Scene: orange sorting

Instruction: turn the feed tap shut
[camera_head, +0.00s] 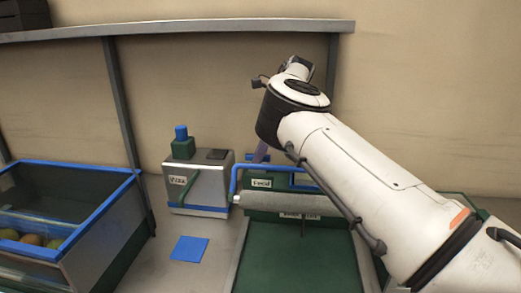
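The feed unit (262,183) is a green box with a white label that seems to read "Feed", and a blue pipe (233,182) runs along it. A small blue piece (249,157) sits at its top left and may be the tap handle; I cannot tell its turn. My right arm reaches in from the right, above the unit. A slim greyish finger of my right gripper (262,152) shows beside the blue piece, below the dark wrist. The rest of this gripper is hidden behind my arm, and contact is unclear. My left gripper is out of view.
A grey roller (290,204) lies in front of the feed unit, over a green belt (295,262). A steel box (198,186) with a blue knob stands left. A blue-rimmed bin (100,222) holds fruit. A blue square (189,248) lies on the table. A shelf (180,27) runs above.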

